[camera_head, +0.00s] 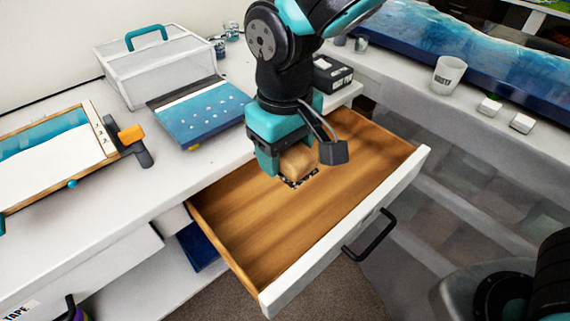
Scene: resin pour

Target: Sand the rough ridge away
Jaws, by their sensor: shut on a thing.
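My gripper (286,163) is above the open drawer (345,200), pointing down, and is shut on a tan block (299,161). A dark speckled patch shows just under the block; I cannot tell whether it is the block's underside or something on the drawer floor. The rest of the drawer's visible wooden floor is bare. A framed panel (62,140) with blue and white areas lies on the counter at left, with an orange and black clamp (131,137) at its right edge. I cannot make out a rough ridge on it.
A blue board with white dots (203,112) and a clear box with a teal handle (150,62) are on the counter behind. A white cup (449,75) and small white blocks (522,123) are at right. The drawer juts out over the floor.

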